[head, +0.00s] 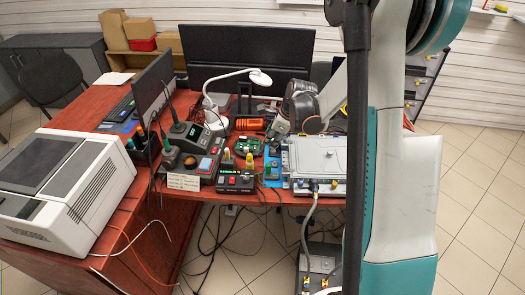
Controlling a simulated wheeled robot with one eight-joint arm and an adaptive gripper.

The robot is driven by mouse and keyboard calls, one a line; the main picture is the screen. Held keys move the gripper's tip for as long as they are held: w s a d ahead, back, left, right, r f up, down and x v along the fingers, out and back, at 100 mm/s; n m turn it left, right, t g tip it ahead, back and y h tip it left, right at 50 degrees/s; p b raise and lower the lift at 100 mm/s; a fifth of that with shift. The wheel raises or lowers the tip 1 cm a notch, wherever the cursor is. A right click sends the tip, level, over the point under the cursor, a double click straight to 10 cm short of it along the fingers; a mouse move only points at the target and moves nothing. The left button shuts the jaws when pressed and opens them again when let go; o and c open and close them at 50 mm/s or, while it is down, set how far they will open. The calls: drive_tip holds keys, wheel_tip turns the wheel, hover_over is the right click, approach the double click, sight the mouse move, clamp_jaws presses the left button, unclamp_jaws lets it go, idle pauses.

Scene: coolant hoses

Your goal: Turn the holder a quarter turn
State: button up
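A green circuit board (256,147) lies on the red-brown desk, seemingly in a small frame. I cannot tell for sure whether that frame is the holder. My gripper (280,128) seems to be the grey end below my dark wrist, low over the desk just right of and behind the board. Its fingers are too small and dark to tell open from shut, or whether they touch anything. A pale grey flat-lidded case (318,157) stands to the right of the board, with a grey hose (305,225) running from its front down to a dark unit on the floor.
Soldering stations (205,140) and a small control box (235,181) crowd the front left of the board. A white lamp (232,77), an orange cylinder (250,124) and a monitor (240,55) stand behind. A large printer (65,185) fills the left. Cables hang below the desk.

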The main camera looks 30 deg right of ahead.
sight(261, 155)
drive_tip(key=b+x, duration=0.1)
drive_tip(key=x, duration=0.3)
drive_tip(key=b+x, duration=0.2)
drive_tip(key=x, duration=0.3)
drive_tip(key=b+x, duration=0.1)
drive_tip(key=x, duration=0.4)
drive_tip(key=shift+w+d+f, duration=0.1)
drive_tip(key=shift+d+f, duration=0.1)
drive_tip(key=shift+d, duration=0.1)
clamp_jaws()
